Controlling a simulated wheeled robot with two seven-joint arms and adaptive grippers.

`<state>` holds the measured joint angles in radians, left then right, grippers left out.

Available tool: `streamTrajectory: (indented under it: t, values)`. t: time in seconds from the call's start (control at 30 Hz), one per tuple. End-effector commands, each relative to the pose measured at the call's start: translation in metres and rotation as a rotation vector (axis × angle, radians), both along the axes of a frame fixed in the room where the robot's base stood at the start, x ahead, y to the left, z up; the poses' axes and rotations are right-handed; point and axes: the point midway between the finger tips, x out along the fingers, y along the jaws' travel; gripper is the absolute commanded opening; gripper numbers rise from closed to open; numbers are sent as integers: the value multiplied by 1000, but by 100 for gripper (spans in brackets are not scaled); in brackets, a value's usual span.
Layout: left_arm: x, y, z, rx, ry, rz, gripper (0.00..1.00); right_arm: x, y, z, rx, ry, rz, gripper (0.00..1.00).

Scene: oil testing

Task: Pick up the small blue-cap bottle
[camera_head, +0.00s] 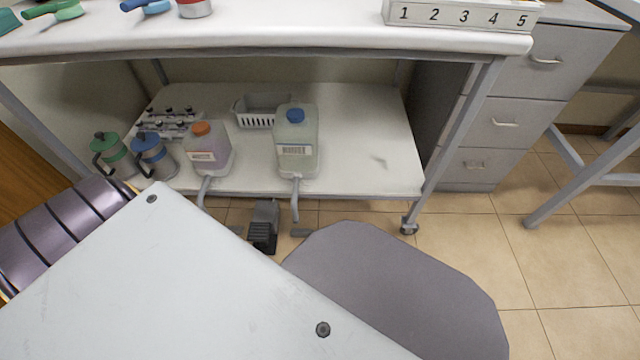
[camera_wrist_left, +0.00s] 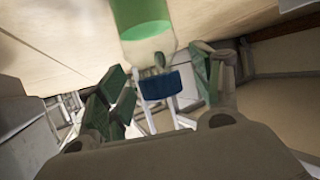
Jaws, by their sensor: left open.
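In the left wrist view a clear bottle with green contents (camera_wrist_left: 143,18) and a dark blue cap (camera_wrist_left: 161,86) hangs in from the top edge, its cap end pointing down in the picture. My left gripper (camera_wrist_left: 158,80) is open, with one green-padded finger on each side of the cap end. I cannot tell whether either finger touches it. My left gripper does not show in the head view. In the head view a pale jug with a blue cap (camera_head: 296,150) stands on the lower shelf; it looks large. My right gripper is in neither view.
The white lower shelf (camera_head: 375,165) also holds an orange-capped jug (camera_head: 208,155), a grey basket (camera_head: 258,121), a rack of small items (camera_head: 172,122), and green (camera_head: 115,158) and blue (camera_head: 152,157) cans. The white tabletop (camera_head: 290,30) overhangs it. Grey drawers (camera_head: 505,125) stand right.

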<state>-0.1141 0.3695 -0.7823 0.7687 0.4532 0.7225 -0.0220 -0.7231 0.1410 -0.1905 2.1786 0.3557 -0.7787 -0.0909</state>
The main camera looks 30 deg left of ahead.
Motion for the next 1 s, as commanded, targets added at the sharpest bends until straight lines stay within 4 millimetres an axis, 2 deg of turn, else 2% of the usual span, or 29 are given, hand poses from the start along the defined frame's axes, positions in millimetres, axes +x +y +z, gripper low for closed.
streamTrajectory:
  t: [0.07, 0.47, 1.0]
  values:
    - [0, 0, 0, 0, 0, 0, 61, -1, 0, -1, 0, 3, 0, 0]
    - [0, 0, 0, 0, 1, 0, 10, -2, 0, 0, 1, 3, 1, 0]
    - [-3, 1, -1, 3, 7, 0, 9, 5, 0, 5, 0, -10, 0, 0]
